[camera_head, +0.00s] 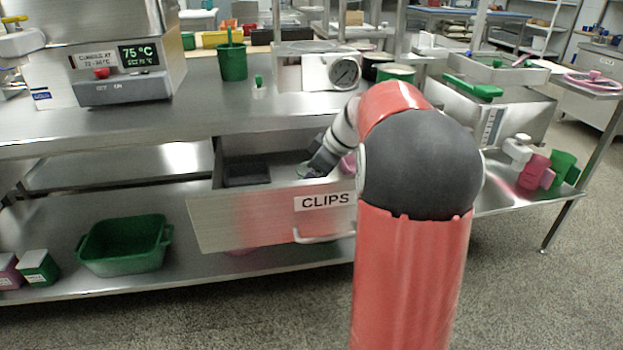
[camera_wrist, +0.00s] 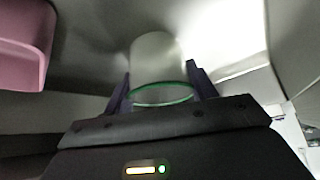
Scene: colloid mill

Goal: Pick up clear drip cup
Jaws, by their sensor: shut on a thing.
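In the wrist view a clear, whitish cup (camera_wrist: 158,62) with a green rim stands between the two fingers of my gripper (camera_wrist: 160,84). The fingers are shut on it, one on each side, and the green rim faces my palm. In the head view my gripper (camera_head: 318,168) reaches into the open drawer labelled CLIPS (camera_head: 262,218). The cup is hard to make out there, as the drawer wall and my arm hide much of that spot.
A pink object (camera_wrist: 24,45) lies near the cup at the left of the wrist view. A dark box (camera_head: 246,174) sits in the drawer's left part. The steel worktop (camera_head: 200,122) is above the drawer. A green tub (camera_head: 125,245) stands on the lower shelf.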

